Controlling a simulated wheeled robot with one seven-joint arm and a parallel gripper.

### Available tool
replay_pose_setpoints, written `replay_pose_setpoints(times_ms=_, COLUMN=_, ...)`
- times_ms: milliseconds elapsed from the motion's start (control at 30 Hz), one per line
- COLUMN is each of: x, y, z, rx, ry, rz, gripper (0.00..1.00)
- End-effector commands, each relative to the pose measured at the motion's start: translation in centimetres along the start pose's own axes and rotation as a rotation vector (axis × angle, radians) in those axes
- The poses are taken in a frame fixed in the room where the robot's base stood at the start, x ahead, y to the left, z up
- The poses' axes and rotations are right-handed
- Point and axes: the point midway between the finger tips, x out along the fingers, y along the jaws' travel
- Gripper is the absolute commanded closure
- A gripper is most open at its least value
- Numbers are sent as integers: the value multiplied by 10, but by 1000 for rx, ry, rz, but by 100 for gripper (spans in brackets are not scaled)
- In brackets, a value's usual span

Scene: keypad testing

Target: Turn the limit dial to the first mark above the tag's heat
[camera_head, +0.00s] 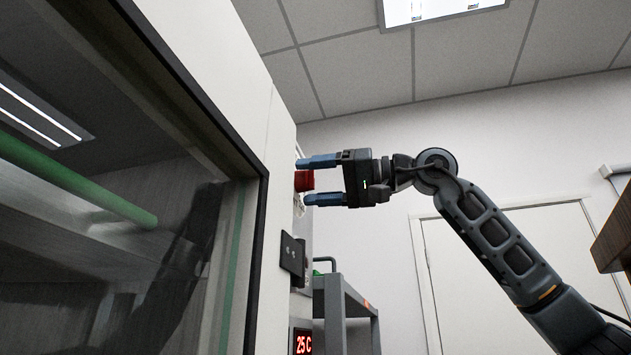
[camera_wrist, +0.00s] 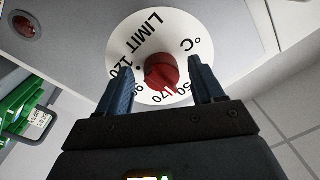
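The limit dial is a white disc (camera_wrist: 187,27) with black lettering, "LIMIT", "°C" and numbers including 120, 70 and 50. Its red knob (camera_wrist: 162,71) is at the centre; which number it points to is unclear. In the head view the red knob (camera_head: 304,181) sticks out from the cabinet's side. My gripper (camera_head: 306,181) is open, its blue fingers above and below the knob. In the wrist view my gripper (camera_wrist: 162,84) has a finger on each side, with gaps to the knob. A small white tag (camera_wrist: 40,118) hangs at left on something green; its print is too small to read.
A cabinet with a dark glass door (camera_head: 90,230) fills the left. A grey cart (camera_head: 345,300) stands behind. A red round fitting (camera_wrist: 26,25) sits on the panel.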

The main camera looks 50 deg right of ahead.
Motion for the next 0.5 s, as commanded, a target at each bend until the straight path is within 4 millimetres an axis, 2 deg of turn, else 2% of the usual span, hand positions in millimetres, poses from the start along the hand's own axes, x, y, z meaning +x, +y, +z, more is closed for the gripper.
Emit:
replay_pose_setpoints(times_ms=267, x=-2, y=0, z=-1, rx=0, ry=2, rz=0, gripper=32)
replay_pose_setpoints(times_ms=367, x=-11, y=1, z=0, rx=0, ry=4, rz=0, gripper=32)
replay_pose_setpoints(times_ms=500, x=-34, y=2, z=0, rx=0, ry=5, rz=1, gripper=32)
